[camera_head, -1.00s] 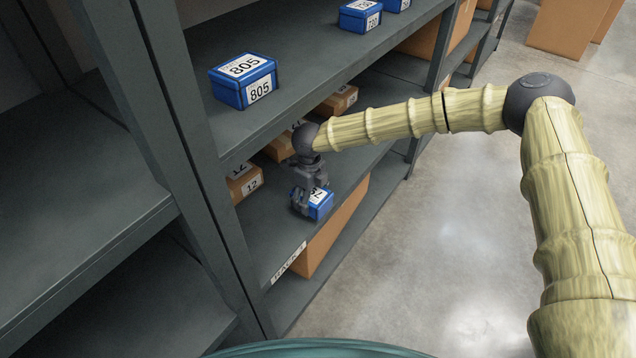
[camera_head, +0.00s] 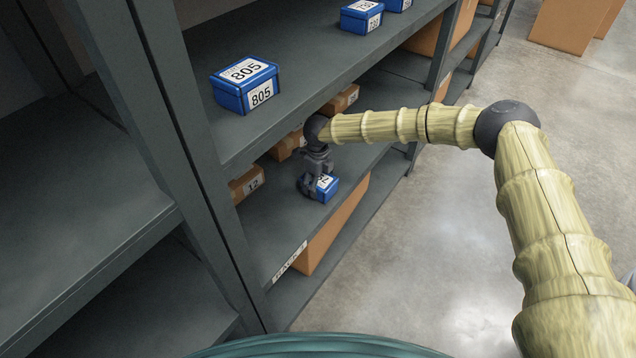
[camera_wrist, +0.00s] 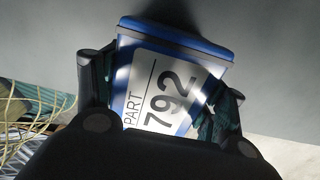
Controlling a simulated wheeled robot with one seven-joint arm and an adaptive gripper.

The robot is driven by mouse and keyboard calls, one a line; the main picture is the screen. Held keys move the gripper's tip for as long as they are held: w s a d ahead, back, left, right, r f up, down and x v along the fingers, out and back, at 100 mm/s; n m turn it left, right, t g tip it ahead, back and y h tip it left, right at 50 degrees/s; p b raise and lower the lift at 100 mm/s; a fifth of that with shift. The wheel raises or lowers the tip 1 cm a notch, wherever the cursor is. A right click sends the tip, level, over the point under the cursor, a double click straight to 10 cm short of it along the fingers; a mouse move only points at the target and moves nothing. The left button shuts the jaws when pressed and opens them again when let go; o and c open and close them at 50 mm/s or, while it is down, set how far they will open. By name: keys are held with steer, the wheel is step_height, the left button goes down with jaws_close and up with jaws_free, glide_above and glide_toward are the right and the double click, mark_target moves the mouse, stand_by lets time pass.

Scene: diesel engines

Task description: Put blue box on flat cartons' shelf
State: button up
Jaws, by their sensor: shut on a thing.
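A small blue box (camera_head: 326,186) with a white label is between the fingers of my gripper (camera_head: 311,184), at the front part of the shelf marked "RACK" (camera_head: 262,243). In the wrist view the blue box (camera_wrist: 177,45) shows its label "PART 792", and my gripper (camera_wrist: 160,92) has a finger on each side of it, shut on it. Small flat brown cartons stand on the same shelf: one labelled 12 (camera_head: 246,184), one behind my gripper (camera_head: 286,146), and one farther right (camera_head: 341,99). Whether the box touches the shelf I cannot tell.
A blue box labelled 805 (camera_head: 245,84) and other blue boxes (camera_head: 361,16) stand on the shelf above, close over my arm. A large brown carton (camera_head: 333,230) is on the shelf below. A grey upright (camera_head: 190,150) borders the left.

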steer(key=shift+f, duration=0.15)
steer(key=shift+f, duration=0.15)
steer(key=o, duration=1.5)
steer(key=shift+r+b, duration=0.65)
steer(key=shift+r, duration=3.2)
